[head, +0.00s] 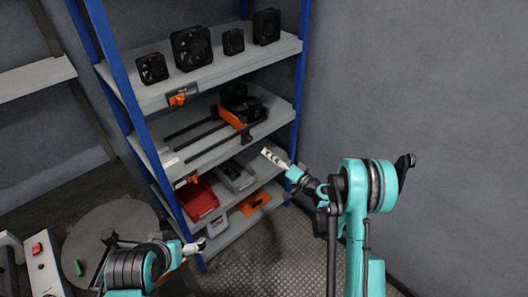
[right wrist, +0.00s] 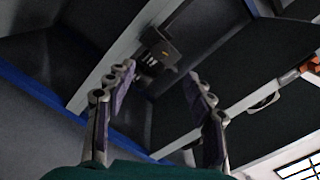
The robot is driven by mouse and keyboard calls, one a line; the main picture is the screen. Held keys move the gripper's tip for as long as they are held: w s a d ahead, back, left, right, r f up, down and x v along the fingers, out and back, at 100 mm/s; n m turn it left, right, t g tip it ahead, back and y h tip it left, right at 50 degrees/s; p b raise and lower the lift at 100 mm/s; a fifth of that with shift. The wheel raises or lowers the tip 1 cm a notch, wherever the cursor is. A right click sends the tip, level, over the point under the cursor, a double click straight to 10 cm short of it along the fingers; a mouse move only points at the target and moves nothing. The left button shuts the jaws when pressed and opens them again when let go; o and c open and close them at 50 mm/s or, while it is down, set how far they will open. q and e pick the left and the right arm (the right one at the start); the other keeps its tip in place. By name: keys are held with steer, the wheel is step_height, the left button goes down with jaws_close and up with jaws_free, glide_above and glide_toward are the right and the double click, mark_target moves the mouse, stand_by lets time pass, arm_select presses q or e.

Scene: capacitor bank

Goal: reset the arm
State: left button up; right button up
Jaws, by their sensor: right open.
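My right arm (head: 355,205), teal and black, comes in from the lower right and is bent at the elbow. Its gripper (head: 270,156) is in front of the right side of the shelf rack, around the height of the middle shelf. In the right wrist view the two fingers of this gripper (right wrist: 162,100) are spread apart with nothing between them. A dark object (right wrist: 157,52) shows beyond the fingertips. My left gripper (head: 195,247) is low, near the foot of the rack's left post. It is too small to tell how far its fingers are apart.
The blue-posted rack (head: 123,75) holds several black fans (head: 190,48) on top and an orange-black clamp (head: 238,118) on the middle shelf. Below are a red bin (head: 199,201) and grey bins (head: 235,177). A round grey table (head: 110,220) stands lower left. Floor (head: 275,250) shows between my arms.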

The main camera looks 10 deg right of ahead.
steer(key=shift+s+d, duration=0.15)
steer(key=shift+s, duration=0.15)
steer(key=s+a+r+n+g+h, duration=0.3)
steer(key=s+r+g+h, duration=0.15)
steer(key=s+r, duration=0.65)
steer(key=s+d+f+g+h, duration=0.1)
steer(key=s+d+h, duration=0.2)
steer(key=s, duration=0.9)
steer(key=s+d+f+n+g+h, duration=0.1)
steer(key=s+d, duration=0.5)
steer(key=s, duration=0.6)
steer(key=shift+f+g+h, duration=0.45)
steer(key=shift+g+h, duration=0.1)
steer(key=shift+h, duration=0.5)
